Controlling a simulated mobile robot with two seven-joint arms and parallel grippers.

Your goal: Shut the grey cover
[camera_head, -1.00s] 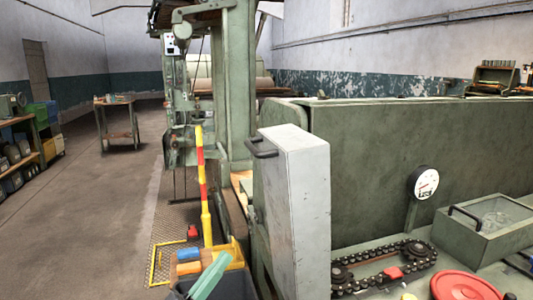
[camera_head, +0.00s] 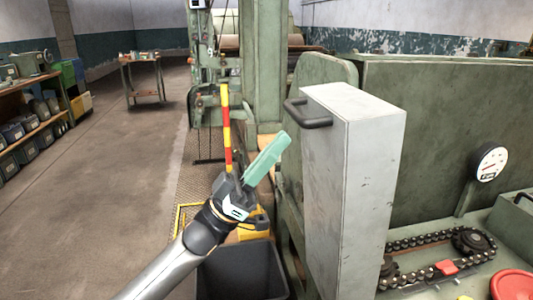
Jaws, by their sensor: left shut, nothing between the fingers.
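The grey cover (camera_head: 352,190) is a tall light-grey metal box standing upright at the left end of the green machine. Its dark bar handle (camera_head: 307,112) sits near the top of its left side. A chain on sprockets (camera_head: 440,258) lies exposed to the right of the cover's foot. My left gripper (camera_head: 281,142), with teal fingers, is shut and empty. In the picture its tips are just left of and below the handle, apart from it. The right gripper is not in view.
A dark bin (camera_head: 242,272) stands below my left arm. A red-and-yellow striped post (camera_head: 226,130) rises behind the gripper. A dial gauge (camera_head: 489,163) and a red disc (camera_head: 515,286) are on the right. Open floor (camera_head: 115,200) lies to the left.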

